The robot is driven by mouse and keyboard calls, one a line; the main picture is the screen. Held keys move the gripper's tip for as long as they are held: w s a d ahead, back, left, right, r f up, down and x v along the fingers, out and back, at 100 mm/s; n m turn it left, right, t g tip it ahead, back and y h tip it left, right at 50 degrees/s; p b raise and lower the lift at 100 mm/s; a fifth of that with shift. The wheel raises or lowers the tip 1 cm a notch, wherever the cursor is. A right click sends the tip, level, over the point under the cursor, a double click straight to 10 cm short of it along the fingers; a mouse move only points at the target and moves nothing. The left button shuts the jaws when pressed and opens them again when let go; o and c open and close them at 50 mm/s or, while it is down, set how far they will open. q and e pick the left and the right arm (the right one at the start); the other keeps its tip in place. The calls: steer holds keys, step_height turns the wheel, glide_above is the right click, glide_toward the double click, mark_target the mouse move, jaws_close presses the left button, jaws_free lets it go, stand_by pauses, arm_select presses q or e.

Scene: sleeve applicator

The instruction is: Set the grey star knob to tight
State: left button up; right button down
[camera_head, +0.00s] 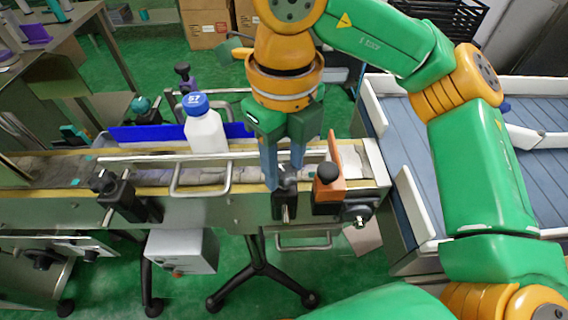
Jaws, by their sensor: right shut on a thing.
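The grey star knob (288,183) sits on top of a dark clamp block at the front rail of the conveyor, right of the picture's middle. My right gripper (285,176) points down over it. Its two blue-grey fingers are shut on the knob and hide much of it. The knob's setting marks cannot be made out. My left gripper is not in view.
A white bottle with a blue cap (205,130) stands on the conveyor (60,170). An orange bracket with a black ball knob (327,173) is close to the right of my gripper. Metal guide rails (200,192) run along the front. A blue-slatted table (440,170) stands at right.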

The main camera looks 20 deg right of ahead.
mark_target(285, 173)
steer(key=m+b, duration=0.1)
steer(key=m, duration=0.4)
steer(key=shift+m, duration=0.4)
stand_by(0.4)
steer(key=shift+c, duration=2)
jaws_free()
step_height(285, 173, up, 7)
steer(key=p, duration=0.2)
steer(key=shift+s+p, duration=0.1)
steer(key=shift+p, duration=0.2)
